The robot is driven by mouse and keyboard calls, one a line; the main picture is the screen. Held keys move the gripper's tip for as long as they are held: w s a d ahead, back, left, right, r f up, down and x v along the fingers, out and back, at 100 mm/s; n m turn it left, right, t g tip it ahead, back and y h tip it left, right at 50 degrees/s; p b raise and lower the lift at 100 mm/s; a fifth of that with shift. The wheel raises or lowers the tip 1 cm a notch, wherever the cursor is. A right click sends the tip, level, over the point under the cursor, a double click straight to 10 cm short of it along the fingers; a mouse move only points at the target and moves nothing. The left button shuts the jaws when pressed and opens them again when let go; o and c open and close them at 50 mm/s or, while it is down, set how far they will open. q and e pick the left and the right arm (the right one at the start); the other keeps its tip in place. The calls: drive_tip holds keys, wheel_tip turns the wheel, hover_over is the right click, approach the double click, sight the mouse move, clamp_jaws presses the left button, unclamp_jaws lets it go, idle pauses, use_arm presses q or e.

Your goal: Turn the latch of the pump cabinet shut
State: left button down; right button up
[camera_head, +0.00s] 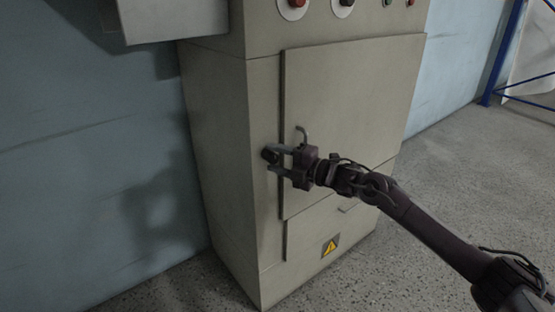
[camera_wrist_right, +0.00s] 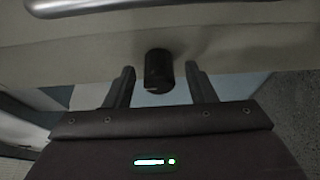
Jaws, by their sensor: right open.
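The pump cabinet (camera_head: 345,95) is a beige metal cabinet with a closed-looking door. A short black latch knob (camera_head: 268,154) sits at the left edge of the door; it also shows in the right wrist view (camera_wrist_right: 158,70) as a dark cylinder. My right gripper (camera_head: 274,160) is at the knob. In the right wrist view its two fingers (camera_wrist_right: 161,72) are apart, one on each side of the knob, with a gap on both sides. The fingers partly hide the knob in the head view. My left gripper is not in view.
A bent metal handle (camera_head: 302,134) stands out from the door just above my right gripper; it crosses the top of the wrist view (camera_wrist_right: 95,7). Red and dark buttons (camera_head: 294,8) are higher up. A grey box (camera_head: 172,20) hangs at upper left. Speckled floor (camera_head: 470,165) is clear at right.

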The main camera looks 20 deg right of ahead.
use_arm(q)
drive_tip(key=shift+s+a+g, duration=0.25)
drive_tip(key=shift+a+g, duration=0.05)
use_arm(e)
drive_tip(key=v, duration=0.8)
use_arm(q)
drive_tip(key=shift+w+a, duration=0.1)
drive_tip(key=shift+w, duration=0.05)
use_arm(e)
drive_tip(key=shift+a, duration=0.1)
